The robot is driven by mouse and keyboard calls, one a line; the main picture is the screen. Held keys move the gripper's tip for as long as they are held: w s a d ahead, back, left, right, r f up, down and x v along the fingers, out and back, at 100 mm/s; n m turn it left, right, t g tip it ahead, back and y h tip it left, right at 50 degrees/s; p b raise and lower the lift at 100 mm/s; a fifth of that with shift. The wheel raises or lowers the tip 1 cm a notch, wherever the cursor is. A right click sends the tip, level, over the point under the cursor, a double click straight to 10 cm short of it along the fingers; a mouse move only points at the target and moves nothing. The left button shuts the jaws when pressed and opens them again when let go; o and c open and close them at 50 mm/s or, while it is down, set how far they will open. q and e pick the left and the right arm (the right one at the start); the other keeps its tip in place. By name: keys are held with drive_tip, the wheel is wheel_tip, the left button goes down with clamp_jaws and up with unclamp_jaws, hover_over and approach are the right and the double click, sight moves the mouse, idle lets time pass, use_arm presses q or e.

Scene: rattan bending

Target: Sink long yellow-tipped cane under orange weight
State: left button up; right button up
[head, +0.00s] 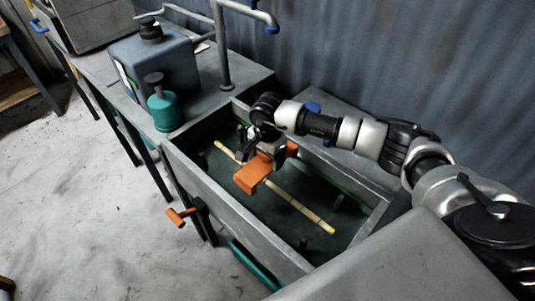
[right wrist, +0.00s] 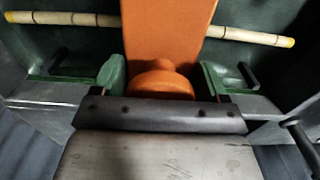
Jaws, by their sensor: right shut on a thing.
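The long cane (head: 292,203) is pale with yellow tips and lies diagonally inside the grey trough (head: 222,192). It also shows in the right wrist view (right wrist: 245,36), crossing behind the weight. The orange weight (head: 252,174) is a block with a round knob. In the right wrist view, the weight (right wrist: 168,40) covers the cane's middle; whether it touches the cane I cannot tell. My right gripper (right wrist: 161,80) is shut on the weight's knob, green pads on both sides. It also shows in the head view (head: 270,150), over the trough. My left gripper is not in view.
A blue-grey jug (head: 160,65) and a teal bottle (head: 165,108) stand on the grey bench left of the trough. A pipe (head: 221,45) rises behind them. An orange-handled valve (head: 180,216) sticks out from the trough's front. Small dark pegs stand inside the trough.

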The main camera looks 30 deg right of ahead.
drive_tip(key=b, duration=0.4)
hover_over(267, 180)
wheel_tip(267, 180, down, 5)
drive_tip(key=shift+f, duration=0.15)
drive_tip(key=shift+f+b, duration=0.15)
drive_tip(key=shift+b, duration=0.15)
drive_tip(key=shift+f, duration=0.15)
drive_tip(key=shift+f+b, duration=0.8)
drive_tip(key=shift+b, duration=0.05)
drive_tip(key=shift+f+b, duration=2.35)
drive_tip(key=shift+f, duration=0.3)
drive_tip(key=o, duration=1.2)
drive_tip(key=shift+o, duration=1.4)
drive_tip(key=shift+s, duration=0.1)
